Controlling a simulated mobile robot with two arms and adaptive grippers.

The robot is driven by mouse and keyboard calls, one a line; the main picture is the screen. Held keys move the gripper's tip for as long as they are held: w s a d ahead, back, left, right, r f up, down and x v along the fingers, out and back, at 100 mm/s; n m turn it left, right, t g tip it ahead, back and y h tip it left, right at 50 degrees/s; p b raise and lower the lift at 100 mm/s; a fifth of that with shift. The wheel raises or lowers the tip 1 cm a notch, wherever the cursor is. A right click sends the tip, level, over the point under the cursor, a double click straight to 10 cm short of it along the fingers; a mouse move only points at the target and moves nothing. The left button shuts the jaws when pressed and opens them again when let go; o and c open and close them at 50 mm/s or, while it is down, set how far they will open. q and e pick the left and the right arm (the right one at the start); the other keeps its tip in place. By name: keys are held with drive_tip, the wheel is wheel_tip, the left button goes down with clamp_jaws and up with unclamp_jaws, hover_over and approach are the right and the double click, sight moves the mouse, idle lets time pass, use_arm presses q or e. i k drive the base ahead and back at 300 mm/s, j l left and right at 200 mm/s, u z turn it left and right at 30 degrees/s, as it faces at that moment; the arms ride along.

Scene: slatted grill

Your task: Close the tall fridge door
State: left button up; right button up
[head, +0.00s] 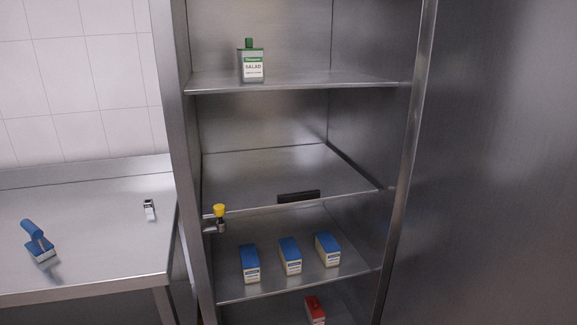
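The tall steel fridge (172,130) stands open in the middle of the head view, its shelves exposed. A large plain steel panel (500,160) fills the right side, beside the fridge's right edge. It looks like the door swung open, but I cannot tell for sure; its outer edge and any handle are out of view. Neither of my grippers shows.
A bottle with a green cap (252,65) stands on the upper shelf. Blue-topped cartons (290,256) stand on a lower shelf, with a red-topped one (315,310) below. A yellow-topped item (219,212) is at the left frame. A steel counter (90,240) is left.

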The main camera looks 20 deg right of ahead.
sight(488, 236)
drive_tip(key=k+l, duration=0.15)
drive_tip(key=l, duration=0.4)
drive_tip(key=k+l+u, duration=0.1)
drive_tip(key=l, duration=0.4)
drive_tip(key=k+l+u, duration=0.1)
drive_tip(key=l, duration=0.4)
drive_tip(key=k+l, duration=0.3)
drive_tip(key=l, duration=0.2)
drive_tip(key=k+l+u, duration=0.1)
drive_tip(key=l, duration=0.4)
drive_tip(key=k+l, duration=0.3)
drive_tip(key=l, duration=0.2)
drive_tip(key=k+l+u, duration=0.1)
drive_tip(key=l, duration=0.4)
drive_tip(key=k+l+u, duration=0.1)
drive_tip(key=k+l, duration=0.2)
drive_tip(key=l, duration=0.15)
